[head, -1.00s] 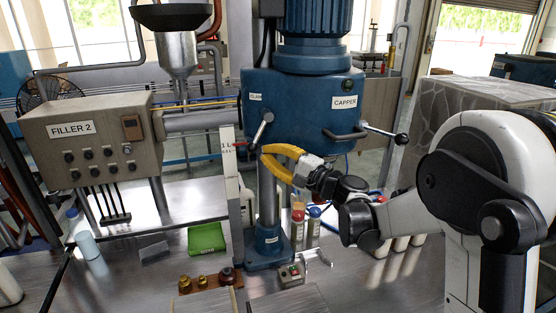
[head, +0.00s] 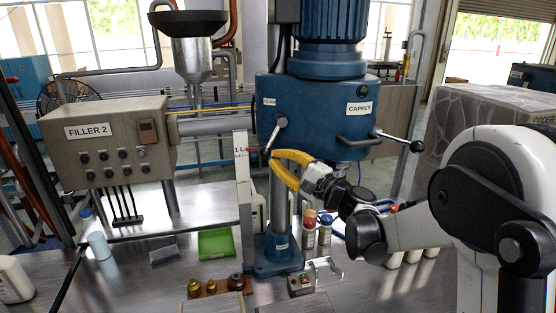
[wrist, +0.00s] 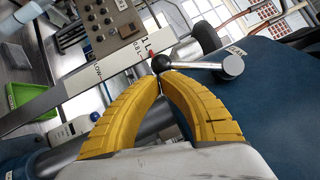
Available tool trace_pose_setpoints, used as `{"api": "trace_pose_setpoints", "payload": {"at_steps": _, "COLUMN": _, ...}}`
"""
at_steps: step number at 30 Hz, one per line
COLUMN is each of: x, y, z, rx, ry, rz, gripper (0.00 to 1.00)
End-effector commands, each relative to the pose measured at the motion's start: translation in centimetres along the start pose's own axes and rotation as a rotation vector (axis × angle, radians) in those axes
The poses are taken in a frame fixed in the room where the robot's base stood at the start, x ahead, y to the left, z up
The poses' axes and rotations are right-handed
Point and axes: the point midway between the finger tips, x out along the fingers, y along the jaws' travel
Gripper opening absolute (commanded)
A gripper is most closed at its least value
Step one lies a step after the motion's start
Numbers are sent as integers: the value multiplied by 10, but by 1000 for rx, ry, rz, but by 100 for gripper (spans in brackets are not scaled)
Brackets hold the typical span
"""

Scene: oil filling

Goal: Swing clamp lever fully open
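The clamp lever (head: 275,135) is a short silver rod on the front left of the blue capper head (head: 315,105). It hangs down and to the left from its hub. In the wrist view the lever (wrist: 197,66) runs from a silver hub to a black ball knob (wrist: 161,64). My gripper (head: 270,157) has yellow curved fingers, and it also shows in the wrist view (wrist: 160,78). Its fingertips are together right at the knob. The knob shows just beyond the tips, not visibly between them; whether they touch is unclear.
A white level scale (head: 243,190) with a red pointer stands close left of the fingertips. The grey filler box (head: 110,145) is farther left. A second lever (head: 400,140) sticks out right of the capper. Bottles (head: 309,230), a green tray (head: 215,243) and brass fittings (head: 210,286) stand below.

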Motion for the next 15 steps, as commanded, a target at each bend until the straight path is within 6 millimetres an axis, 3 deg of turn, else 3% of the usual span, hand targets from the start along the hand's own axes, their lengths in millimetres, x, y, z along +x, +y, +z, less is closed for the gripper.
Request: {"api": "trace_pose_setpoints", "payload": {"at_steps": 15, "x": 7, "y": 3, "z": 11, "rx": 104, "ry": -1, "rz": -69, "gripper": 0}}
